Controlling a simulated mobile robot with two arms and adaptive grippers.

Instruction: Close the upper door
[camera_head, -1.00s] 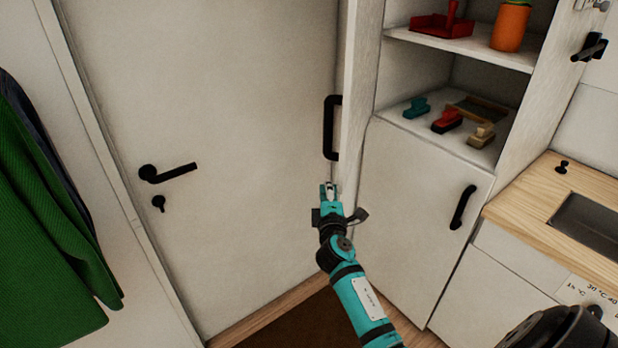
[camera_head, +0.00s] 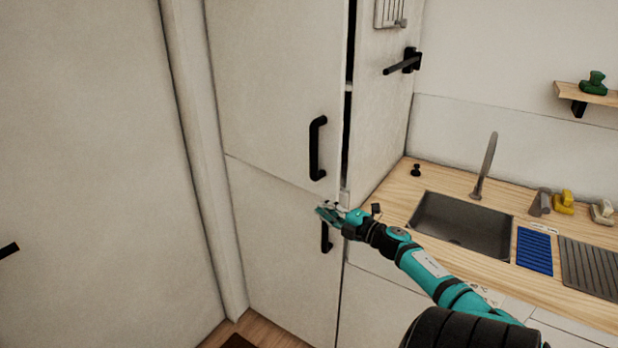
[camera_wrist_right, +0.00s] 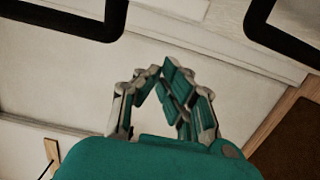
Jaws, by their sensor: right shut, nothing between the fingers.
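The upper door (camera_head: 270,90) of the tall white cabinet stands almost flush, with a narrow dark gap along its right edge. Its black bar handle (camera_head: 317,148) is near that edge. My teal right gripper (camera_head: 322,212) is shut and empty, at the seam between the upper door and the lower door (camera_head: 285,265), below the upper handle. I cannot tell whether it touches the upper door. In the right wrist view its fingers (camera_wrist_right: 158,72) come together, with black handles at the top left (camera_wrist_right: 115,25) and top right (camera_wrist_right: 275,25). My left gripper is not in view.
The lower door's handle (camera_head: 326,238) is partly hidden behind my right gripper. Right of the cabinet is a wooden counter (camera_head: 395,210) with a sink (camera_head: 460,220) and tap (camera_head: 487,165). A black hook (camera_head: 403,63) sticks out from the cabinet's side. A white room door (camera_head: 90,150) is at left.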

